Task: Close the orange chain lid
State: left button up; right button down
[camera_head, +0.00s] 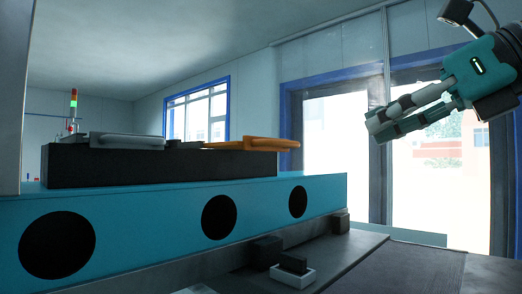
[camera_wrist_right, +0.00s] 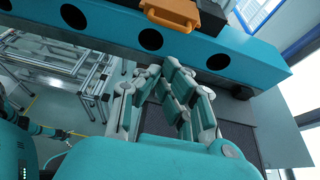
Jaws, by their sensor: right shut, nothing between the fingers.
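The orange chain lid (camera_head: 252,144) lies nearly flat at the right end of a black block (camera_head: 160,166), and its free end reaches past the block's edge. In the right wrist view the orange piece (camera_wrist_right: 178,8) shows at the top edge, partly cut off. My right gripper (camera_head: 376,130) is shut and empty, up in the air to the right of the lid and slightly higher, clear of it. Its fingers (camera_wrist_right: 174,78) also show in the right wrist view. Teal and dark arm parts show at the lower left of that view; the left gripper's jaws cannot be made out.
A grey lid-like piece (camera_head: 125,140) lies on the block left of the orange one. The block sits on a long teal beam (camera_head: 160,215) with round black holes. A small white tray (camera_head: 292,275) and dark blocks stand below. The air between gripper and lid is free.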

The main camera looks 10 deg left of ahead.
pick_arm(q)
jog(key=r+p, duration=0.1)
jog(key=d+r+p, duration=0.1)
jog(key=r+p, duration=0.1)
jog(key=s+d+r+p, duration=0.1)
jog(key=r+p, duration=0.1)
jog(key=shift+r, duration=0.2)
pick_arm(e)
jog(key=r+x, duration=0.1)
jog(key=x, duration=1.1)
jog(key=shift+w+a+r, duration=0.25)
jog(key=shift+w+a, duration=0.1)
jog(key=shift+a, duration=0.15)
